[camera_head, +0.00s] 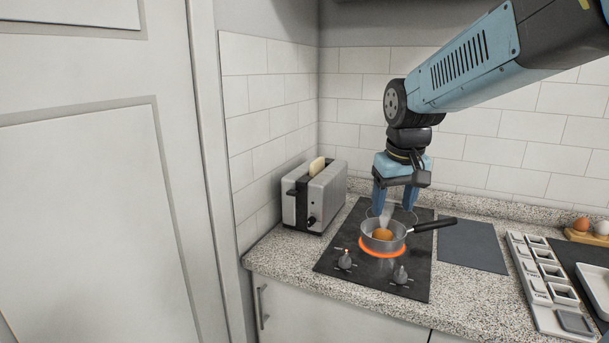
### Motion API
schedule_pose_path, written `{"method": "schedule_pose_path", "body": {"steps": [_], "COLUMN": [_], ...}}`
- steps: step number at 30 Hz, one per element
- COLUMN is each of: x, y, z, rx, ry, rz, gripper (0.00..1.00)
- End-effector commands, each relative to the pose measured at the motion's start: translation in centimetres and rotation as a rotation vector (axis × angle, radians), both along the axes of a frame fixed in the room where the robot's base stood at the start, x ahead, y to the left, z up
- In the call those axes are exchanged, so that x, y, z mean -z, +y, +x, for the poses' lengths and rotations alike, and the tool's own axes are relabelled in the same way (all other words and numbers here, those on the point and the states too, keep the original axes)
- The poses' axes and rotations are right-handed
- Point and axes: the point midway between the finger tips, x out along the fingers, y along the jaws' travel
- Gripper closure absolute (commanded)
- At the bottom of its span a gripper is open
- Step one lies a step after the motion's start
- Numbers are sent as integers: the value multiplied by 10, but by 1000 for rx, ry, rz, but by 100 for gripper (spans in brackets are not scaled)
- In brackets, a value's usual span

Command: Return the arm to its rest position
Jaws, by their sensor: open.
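My gripper (394,204) hangs from my blue arm, pointing down above the black cooktop. Its two blue fingers are apart, and nothing shows held between them. A small grey pan (397,243) with a dark handle pointing right sits below it on the front burner, which glows orange. An orange-brown round thing (383,234) lies in the pan, and a pale wisp like steam rises from it. The fingers look above or just behind the pan; I cannot tell the exact gap.
A toaster (321,204) with bread stands left of the cooktop (336,255), which has two knobs in front. A dark mat (473,246) lies to the right. Farther right are a grey compartment tray (535,290) and eggs (582,225) on a wooden holder. Tiled walls close the back.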

Motion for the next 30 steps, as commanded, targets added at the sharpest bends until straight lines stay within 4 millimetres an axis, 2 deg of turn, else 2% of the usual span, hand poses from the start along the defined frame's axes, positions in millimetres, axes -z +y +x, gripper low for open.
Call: {"method": "schedule_pose_path", "body": {"steps": [1,8,18,24,30], "x": [-5,-17,-17,-13,-12], "y": [-5,-26,-47,-52,-52], "z": [-13,-63,-129,-147,-150], "rx": [14,77,156,179,183], "ry": [-22,-110,-226,-258,-262], "rz": [4,22,59,72,74], "gripper": [38,38,38,38,38]}}
